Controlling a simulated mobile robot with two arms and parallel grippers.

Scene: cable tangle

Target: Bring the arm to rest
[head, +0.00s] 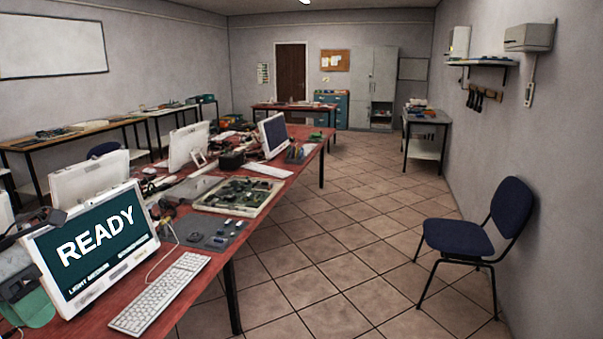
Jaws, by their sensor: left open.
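My left gripper (30,247) is at the left edge of the head view, partly cut off by the frame. It is open, beside the left edge of a monitor (92,245) that reads "READY". I see nothing between its fingers. A green piece (36,309) shows just below it; I cannot tell what it is. My right gripper is not in view.
A long red bench (190,283) holds a keyboard (160,294), more monitors, an open circuit-board tray (238,195) and a clutter of cables and tools. A blue chair (460,237) stands at the right wall. The tiled floor (345,250) between is clear.

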